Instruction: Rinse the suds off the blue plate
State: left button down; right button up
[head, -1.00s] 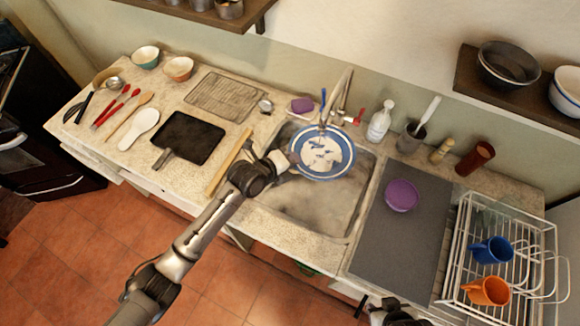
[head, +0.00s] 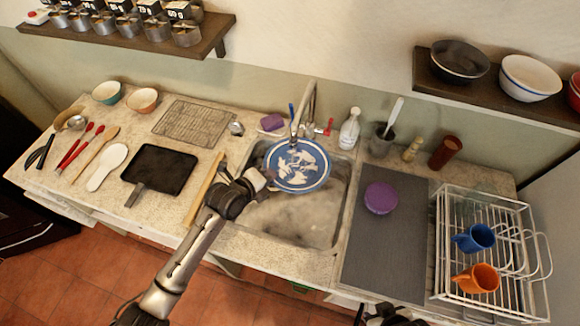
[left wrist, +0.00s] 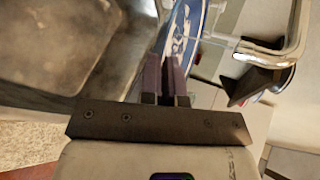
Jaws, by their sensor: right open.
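The blue plate (head: 315,178) with a pale rim is held tilted over the sink (head: 300,228), under the tap (head: 308,105). White patches lie across its face; I cannot tell suds from printed pattern. Its edge also shows in the left wrist view (left wrist: 183,32). My left gripper (head: 266,183) is shut on the plate's left edge; its fingers show in the left wrist view (left wrist: 166,78). I cannot tell if water runs. My right gripper (head: 385,315) is only partly in view at the bottom edge, open and away from the plate.
A purple sponge (head: 272,122) lies behind the sink. A purple round item (head: 380,198) rests on the grey mat (head: 385,255). The dish rack (head: 440,285) at right holds a blue mug (head: 474,238) and an orange mug (head: 477,278). A soap bottle (head: 349,130) stands behind the sink.

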pick_arm(q)
jog(key=shift+d+r, duration=0.1)
jog(key=shift+d, duration=0.05)
jog(key=shift+d, duration=0.4)
jog(key=shift+s+a+r+p, duration=0.1)
jog(key=shift+s+a+p, duration=0.05)
jog(key=shift+s+p, duration=1.1)
jog(key=shift+s+a+p, duration=0.15)
jog(key=shift+s+p, duration=0.6)
jog(key=shift+s, duration=0.65)
jog(key=shift+s+a+p, duration=0.1)
jog(key=shift+s+p, duration=0.65)
jog(key=shift+s, duration=0.6)
